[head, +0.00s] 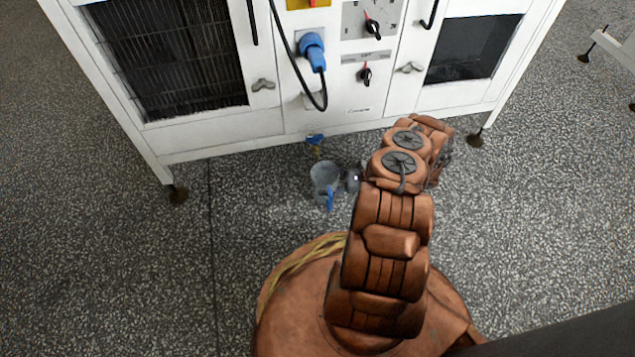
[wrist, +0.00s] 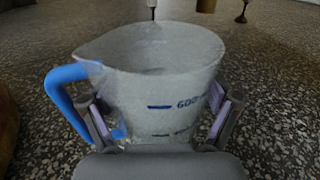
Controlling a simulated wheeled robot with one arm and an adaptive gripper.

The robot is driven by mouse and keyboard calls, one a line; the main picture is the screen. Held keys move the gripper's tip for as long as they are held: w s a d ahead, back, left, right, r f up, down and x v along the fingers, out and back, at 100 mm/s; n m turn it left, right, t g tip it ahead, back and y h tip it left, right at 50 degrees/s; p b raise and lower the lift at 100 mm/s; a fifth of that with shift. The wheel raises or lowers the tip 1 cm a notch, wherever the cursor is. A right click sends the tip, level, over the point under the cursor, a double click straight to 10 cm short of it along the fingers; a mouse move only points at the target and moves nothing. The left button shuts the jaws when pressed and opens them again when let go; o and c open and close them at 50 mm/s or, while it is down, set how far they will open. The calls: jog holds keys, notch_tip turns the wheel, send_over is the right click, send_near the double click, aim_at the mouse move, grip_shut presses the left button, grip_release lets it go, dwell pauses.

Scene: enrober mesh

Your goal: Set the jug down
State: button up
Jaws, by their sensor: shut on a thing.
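The jug (head: 324,176) is a translucent grey measuring jug with a blue handle, seen in the head view below the front of the white machine. In the wrist view the jug (wrist: 160,75) is upright, with its spout and blue handle (wrist: 68,92) at the left and blue volume marks on its wall. My gripper (head: 352,180) reaches it from the right in the head view. In the wrist view my gripper (wrist: 160,118) has one finger on each side of the jug, shut on it. Whether the jug's base touches the floor is hidden.
The white machine (head: 220,140) stands on legs behind the jug, with a blue plug and cable on its front. A small blue-handled valve (head: 315,139) hangs under its lower edge, just behind the jug. The speckled floor (head: 250,240) around the jug is clear.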

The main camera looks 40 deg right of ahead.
aim_at(318, 178)
jog(key=shift+w+f+b, duration=0.2)
jog(key=shift+w+b, duration=0.45)
jog(key=shift+w, duration=1.3)
notch_tip(318, 178, down, 4)
jog(key=shift+r+b, duration=0.2)
jog(key=shift+b, duration=1)
jog(key=shift+r, duration=0.1)
jog(key=o, duration=1)
jog(key=shift+c, duration=0.2)
